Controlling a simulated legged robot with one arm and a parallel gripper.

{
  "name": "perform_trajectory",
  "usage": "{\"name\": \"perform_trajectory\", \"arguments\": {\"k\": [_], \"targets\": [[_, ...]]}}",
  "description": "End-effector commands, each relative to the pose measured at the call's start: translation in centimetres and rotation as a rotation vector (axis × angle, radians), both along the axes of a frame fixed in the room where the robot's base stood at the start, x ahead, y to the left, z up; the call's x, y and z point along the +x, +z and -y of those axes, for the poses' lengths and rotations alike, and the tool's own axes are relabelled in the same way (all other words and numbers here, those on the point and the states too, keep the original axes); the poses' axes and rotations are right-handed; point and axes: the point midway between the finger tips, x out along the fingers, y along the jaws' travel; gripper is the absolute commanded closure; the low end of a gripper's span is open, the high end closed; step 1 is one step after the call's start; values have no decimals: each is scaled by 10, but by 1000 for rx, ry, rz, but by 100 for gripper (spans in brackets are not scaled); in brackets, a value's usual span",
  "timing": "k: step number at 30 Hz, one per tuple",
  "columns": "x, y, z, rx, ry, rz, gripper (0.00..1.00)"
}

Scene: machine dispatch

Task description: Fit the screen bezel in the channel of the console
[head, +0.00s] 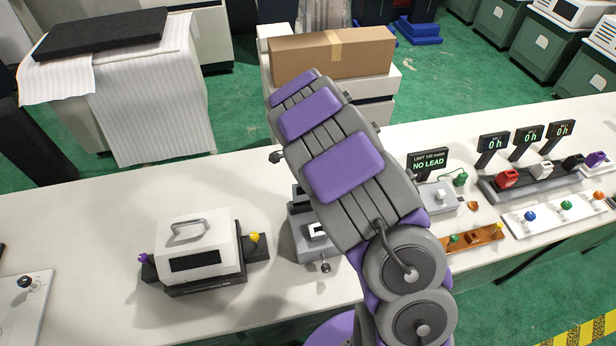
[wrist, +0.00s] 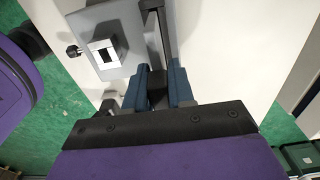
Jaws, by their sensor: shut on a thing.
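In the wrist view, my gripper (wrist: 163,75) has its two blue fingers closed around a dark piece (wrist: 157,93), which I take to be the screen bezel. Only a little of it shows between the fingers. A grey console (wrist: 122,68) with a small white-framed dark block on its face is just left of the fingertips. A dark bar runs along its right side past the fingertips; I cannot tell whether it touches the held piece. In the head view, the console (head: 303,243) is partly hidden behind my arm, and my gripper is hidden too.
Right of my arm are a NO LEAD display (head: 429,162), an orange-brown tray (head: 490,236) and a dark rack with coloured blocks (head: 490,190). A cardboard box (head: 335,55) stands behind.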

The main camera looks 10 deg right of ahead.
Motion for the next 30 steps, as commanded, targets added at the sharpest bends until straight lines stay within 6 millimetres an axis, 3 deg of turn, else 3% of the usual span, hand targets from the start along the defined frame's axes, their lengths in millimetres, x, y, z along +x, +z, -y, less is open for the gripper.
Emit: {"name": "perform_trajectory", "arguments": {"k": [6,30], "targets": [[0,-9,0,0,0,1,100],[-1,-9,1,-1,1,0,100]]}}
